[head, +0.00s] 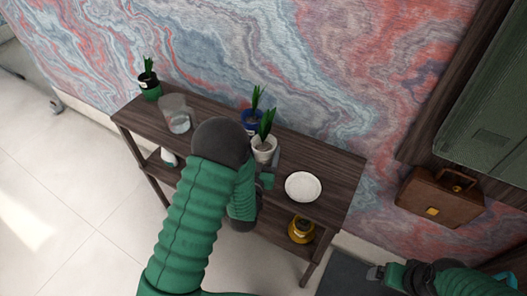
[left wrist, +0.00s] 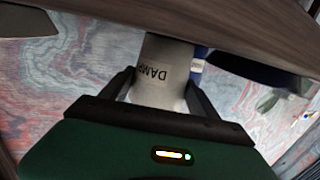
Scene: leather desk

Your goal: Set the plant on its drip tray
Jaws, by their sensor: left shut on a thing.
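A small green plant in a white pot (head: 263,154) stands at the middle of the dark wooden shelf table (head: 329,196). My left gripper (head: 268,168) is shut on the white pot. In the left wrist view the pot (left wrist: 163,75), with a "DAMP" label, sits between the two dark fingers (left wrist: 158,92). A round white tray (head: 303,186) lies on the tabletop just to the right of the pot and is empty. My right gripper (head: 384,274) is at the lower right, away from the table; its finger opening is too small to tell.
A blue pot with a plant (head: 251,119) stands close behind the white pot. A glass container (head: 176,113) and a dark green potted plant (head: 149,84) are at the left. A yellow pot (head: 301,229) sits on the lower shelf. A brown briefcase (head: 440,196) is at the right.

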